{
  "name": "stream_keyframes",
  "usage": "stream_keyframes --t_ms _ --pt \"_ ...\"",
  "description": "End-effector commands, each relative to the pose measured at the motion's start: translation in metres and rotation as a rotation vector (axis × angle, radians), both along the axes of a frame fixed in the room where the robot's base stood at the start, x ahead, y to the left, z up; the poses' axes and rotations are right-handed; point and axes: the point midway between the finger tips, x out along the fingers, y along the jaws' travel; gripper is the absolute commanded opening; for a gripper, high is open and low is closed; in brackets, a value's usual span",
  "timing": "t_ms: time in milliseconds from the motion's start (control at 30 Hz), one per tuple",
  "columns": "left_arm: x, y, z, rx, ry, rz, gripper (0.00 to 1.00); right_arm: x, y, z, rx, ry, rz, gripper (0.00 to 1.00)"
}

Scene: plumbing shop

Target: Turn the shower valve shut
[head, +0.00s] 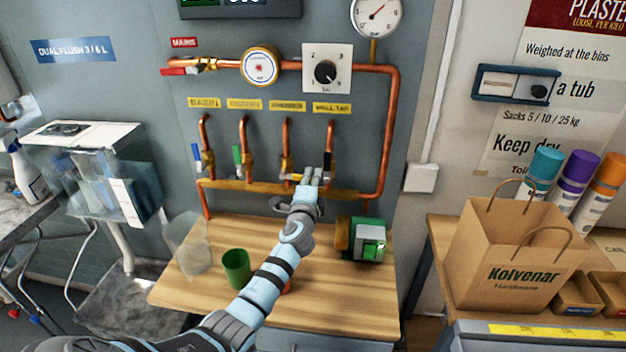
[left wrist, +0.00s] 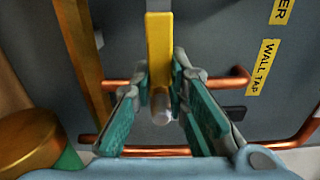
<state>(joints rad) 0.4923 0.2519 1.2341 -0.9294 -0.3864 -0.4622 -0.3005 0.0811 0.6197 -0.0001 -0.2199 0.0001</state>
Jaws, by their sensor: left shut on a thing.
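The shower valve is the third in a row of several on a brass manifold (head: 250,188), below the third yellow label (head: 287,106). Its yellow lever (left wrist: 159,55) lies crosswise to its riser pipe, along the manifold. A little of this lever (head: 294,177) shows left of my fingers in the head view. My left gripper (head: 312,178) is shut on the lever, with a teal-padded finger on each side of it in the left wrist view (left wrist: 162,112). The valve body is partly hidden by my gripper. My right gripper is in neither view.
The black wall tap lever (head: 328,165) stands upright close right of my gripper. Green (head: 238,156) and blue (head: 196,152) levers stand upright to the left. Below, the wooden bench (head: 215,305) holds a green cup (head: 236,268), a clear jug (head: 190,245) and a small device (head: 368,240).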

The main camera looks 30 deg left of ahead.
Motion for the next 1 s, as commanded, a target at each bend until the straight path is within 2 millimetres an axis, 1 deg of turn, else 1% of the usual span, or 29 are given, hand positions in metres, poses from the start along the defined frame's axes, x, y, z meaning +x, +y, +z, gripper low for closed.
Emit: stream_keyframes --t_ms 33,67,100,167,467,567,667,800,900,1000 --pt "-0.001 0.000 -0.004 -0.002 0.007 0.001 0.00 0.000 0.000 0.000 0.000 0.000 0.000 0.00" --pt "-0.001 0.000 -0.004 -0.002 0.007 0.001 0.19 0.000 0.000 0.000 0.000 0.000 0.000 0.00" --pt "-0.001 0.000 -0.003 -0.002 0.007 0.001 0.25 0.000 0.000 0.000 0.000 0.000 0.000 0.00" --pt "-0.001 0.000 -0.003 -0.003 0.005 0.001 0.35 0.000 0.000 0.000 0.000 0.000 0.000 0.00" --pt "-0.001 -0.001 -0.002 -0.001 0.003 0.000 0.36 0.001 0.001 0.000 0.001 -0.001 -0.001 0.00" --pt "-0.008 -0.004 -0.002 0.000 0.001 0.000 0.36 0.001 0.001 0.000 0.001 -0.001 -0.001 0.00" --pt "-0.026 -0.013 -0.002 -0.002 0.001 -0.001 0.36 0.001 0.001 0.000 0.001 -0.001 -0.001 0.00" --pt "-0.063 -0.030 -0.003 -0.003 0.003 -0.002 0.36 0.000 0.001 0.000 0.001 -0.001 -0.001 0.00" --pt "-0.087 -0.040 -0.003 -0.003 0.005 0.000 0.36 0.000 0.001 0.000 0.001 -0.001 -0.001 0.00" --pt "-0.102 -0.047 -0.003 -0.003 0.004 0.000 0.36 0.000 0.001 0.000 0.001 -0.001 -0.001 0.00"
